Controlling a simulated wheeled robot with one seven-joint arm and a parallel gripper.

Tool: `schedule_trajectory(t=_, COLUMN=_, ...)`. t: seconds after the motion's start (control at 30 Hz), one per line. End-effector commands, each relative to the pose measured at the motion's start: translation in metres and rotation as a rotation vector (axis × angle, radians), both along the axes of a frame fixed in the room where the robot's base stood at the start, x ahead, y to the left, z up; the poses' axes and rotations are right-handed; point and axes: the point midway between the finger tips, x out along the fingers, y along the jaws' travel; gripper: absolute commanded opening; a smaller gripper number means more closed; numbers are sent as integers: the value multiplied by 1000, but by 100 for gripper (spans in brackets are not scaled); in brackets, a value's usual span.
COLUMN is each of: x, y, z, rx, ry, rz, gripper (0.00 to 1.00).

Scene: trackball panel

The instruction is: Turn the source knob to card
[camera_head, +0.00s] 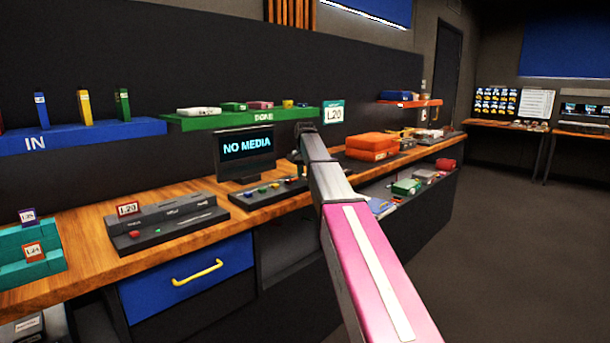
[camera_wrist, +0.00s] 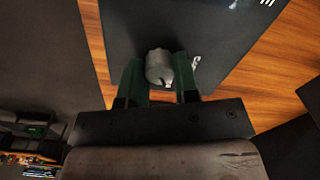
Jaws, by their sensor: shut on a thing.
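The source knob (camera_wrist: 159,68) is a grey round knob on a dark panel in the wrist view. My gripper (camera_wrist: 157,62) has its green fingers on both sides of the knob and is shut on it. The knob's setting cannot be read here. In the head view, the dark control panel (camera_head: 262,194) with coloured buttons lies on the wooden bench, and my arm covers its right end. The knob and fingertips are hidden there. The monitor (camera_head: 245,153) behind the panel reads "NO MEDIA".
A black deck (camera_head: 168,222) with a red button stands left on the wooden bench (camera_head: 95,218). Orange cases (camera_head: 371,142) stand to the right of my arm. A green shelf (camera_head: 215,122) and blue shelf (camera_head: 85,136) hang above. The floor at right is clear.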

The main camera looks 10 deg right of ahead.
Motion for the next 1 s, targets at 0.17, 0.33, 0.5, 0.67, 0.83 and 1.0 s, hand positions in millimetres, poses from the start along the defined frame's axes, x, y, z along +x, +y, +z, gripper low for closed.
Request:
schedule_trajectory(t=0.17, x=0, y=0, z=0, rx=0, ry=0, rz=138, gripper=5)
schedule_trajectory(t=0.33, x=0, y=0, z=0, rx=0, ry=0, rz=299, gripper=5)
schedule_trajectory(t=0.5, x=0, y=0, z=0, rx=0, ry=0, rz=460, gripper=5)
schedule_trajectory(t=0.67, x=0, y=1, z=0, rx=0, ry=0, rz=604, gripper=5)
schedule_trajectory(t=0.83, x=0, y=1, z=0, rx=0, ry=0, rz=737, gripper=5)
schedule_trajectory(t=1.0, x=0, y=1, z=0, rx=0, ry=0, rz=840, gripper=5)
